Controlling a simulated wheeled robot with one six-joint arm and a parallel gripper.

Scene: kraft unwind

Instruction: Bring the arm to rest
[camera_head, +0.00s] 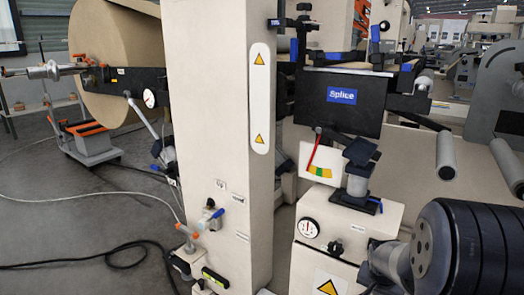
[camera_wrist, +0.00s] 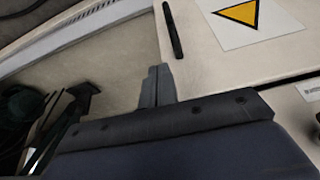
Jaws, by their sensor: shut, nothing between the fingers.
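My gripper (camera_wrist: 157,84) shows in the wrist view, where its two grey fingers stand together with nothing between them. Its wide dark body fills the lower part of that view. A cream panel (camera_wrist: 205,75) lies beyond the fingers; I cannot tell whether they touch it. I cannot make out my gripper in the head view.
A cream column (camera_head: 213,130) stands in the middle of the head view. Right of it are a splice unit (camera_head: 341,97) and a cream cabinet (camera_head: 347,225). A kraft roll (camera_head: 112,50) is at left; cables (camera_head: 80,262) cross the floor.

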